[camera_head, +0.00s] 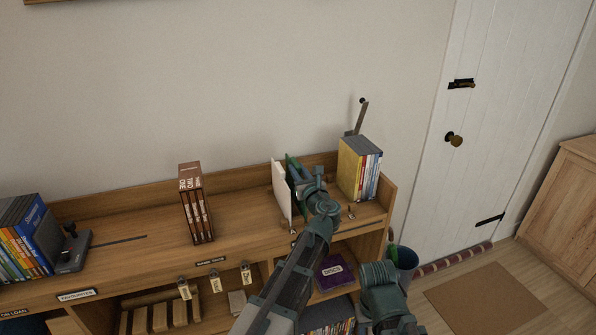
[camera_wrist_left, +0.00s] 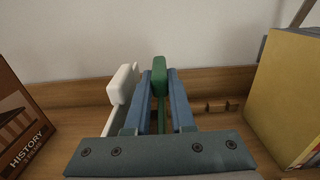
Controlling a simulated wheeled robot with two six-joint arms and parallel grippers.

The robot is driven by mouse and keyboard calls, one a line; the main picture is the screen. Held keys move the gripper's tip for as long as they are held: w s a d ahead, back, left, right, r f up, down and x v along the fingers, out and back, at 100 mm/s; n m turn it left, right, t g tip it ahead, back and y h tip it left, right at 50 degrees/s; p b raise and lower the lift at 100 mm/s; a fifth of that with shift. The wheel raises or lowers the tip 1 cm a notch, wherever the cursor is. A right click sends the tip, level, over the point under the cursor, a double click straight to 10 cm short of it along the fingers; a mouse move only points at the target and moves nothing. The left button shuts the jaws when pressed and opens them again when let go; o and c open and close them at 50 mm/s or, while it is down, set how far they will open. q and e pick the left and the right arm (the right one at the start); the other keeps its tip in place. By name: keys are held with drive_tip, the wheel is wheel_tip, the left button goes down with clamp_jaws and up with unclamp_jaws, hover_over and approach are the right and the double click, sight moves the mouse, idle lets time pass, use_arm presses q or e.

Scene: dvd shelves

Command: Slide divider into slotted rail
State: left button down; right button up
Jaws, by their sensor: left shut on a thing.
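A green divider (camera_head: 290,163) stands upright at the right part of the shelf top. My left gripper (camera_head: 306,186) is shut on it. In the left wrist view the green divider (camera_wrist_left: 159,82) sits between the two blue fingers (camera_wrist_left: 160,108). A white divider (camera_head: 281,192) stands just left of it, and it also shows in the left wrist view (camera_wrist_left: 123,84). A small notched wooden strip (camera_wrist_left: 215,106), which may be the slotted rail, lies at the back of the shelf, right of the fingers. The green divider's lower edge is hidden by my gripper.
Brown history cases (camera_head: 196,205) stand left of the dividers. More cases (camera_head: 25,240) and a dark bookend (camera_head: 73,252) are far left. Shelf between is free.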

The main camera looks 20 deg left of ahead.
use_arm(q)
drive_tip(key=shift+f, duration=0.3)
drive_tip(key=c, duration=0.7)
unclamp_jaws()
drive_tip(key=shift+s, duration=0.1)
